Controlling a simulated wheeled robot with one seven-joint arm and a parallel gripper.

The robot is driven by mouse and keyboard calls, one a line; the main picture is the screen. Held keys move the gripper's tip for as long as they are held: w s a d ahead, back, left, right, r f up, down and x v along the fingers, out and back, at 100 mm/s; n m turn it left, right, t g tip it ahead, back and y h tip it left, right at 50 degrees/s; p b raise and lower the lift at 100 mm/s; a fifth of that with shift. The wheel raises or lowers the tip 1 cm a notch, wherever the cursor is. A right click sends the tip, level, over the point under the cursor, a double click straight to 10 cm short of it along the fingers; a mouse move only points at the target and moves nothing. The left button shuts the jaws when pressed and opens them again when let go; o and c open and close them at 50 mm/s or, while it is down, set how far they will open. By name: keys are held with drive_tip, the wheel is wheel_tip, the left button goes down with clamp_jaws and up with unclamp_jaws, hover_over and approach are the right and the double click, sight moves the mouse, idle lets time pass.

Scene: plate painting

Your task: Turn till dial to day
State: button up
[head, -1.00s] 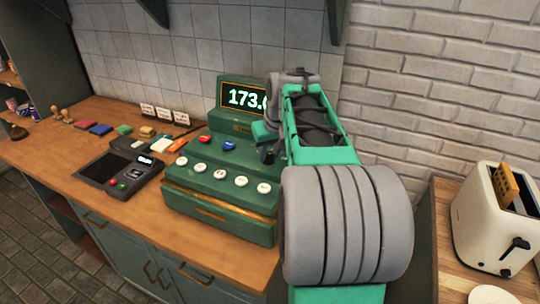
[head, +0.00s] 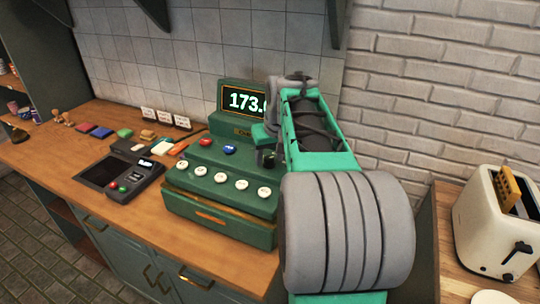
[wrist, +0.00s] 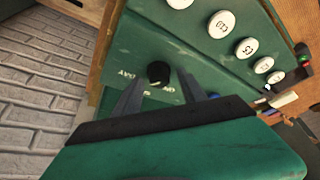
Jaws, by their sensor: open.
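The green till (head: 215,205) stands on the wooden counter, its display (head: 243,101) reading 173 with the rest hidden by my arm. The dial, a small black round knob (wrist: 158,73), is on the till's green face in the wrist view. A white DAY label lies to its left, and other small white lettering below it is hard to read. My gripper (wrist: 160,92) is open, its two dark fingers pointing at the dial from either side. I cannot tell whether they touch it. In the head view my arm partly hides the till's right end.
White round keys (head: 221,178) run along the till's front slope, with red and blue keys behind. A card terminal (head: 120,175) stands left of the till. A white toaster (head: 485,230) stands on a separate counter at the right. A brick wall rises behind.

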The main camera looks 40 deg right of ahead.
drive_tip(key=shift+r, duration=0.1)
drive_tip(key=v, duration=0.7)
drive_tip(key=shift+r, duration=0.3)
drive_tip(key=shift+s, duration=0.15)
drive_tip(key=s+a+f+n+y, duration=0.1)
drive_tip(key=s+a+f, duration=0.15)
drive_tip(key=a, duration=0.45)
drive_tip(key=s+a+f+n, duration=0.1)
drive_tip(key=a+f, duration=0.3)
drive_tip(key=a, duration=0.4)
drive_tip(key=s+a+f+n+g, duration=0.1)
drive_tip(key=s+a+f, duration=0.7)
drive_tip(key=s+f, duration=0.1)
drive_tip(key=shift+f, duration=0.5)
drive_tip(key=shift+a, duration=0.15)
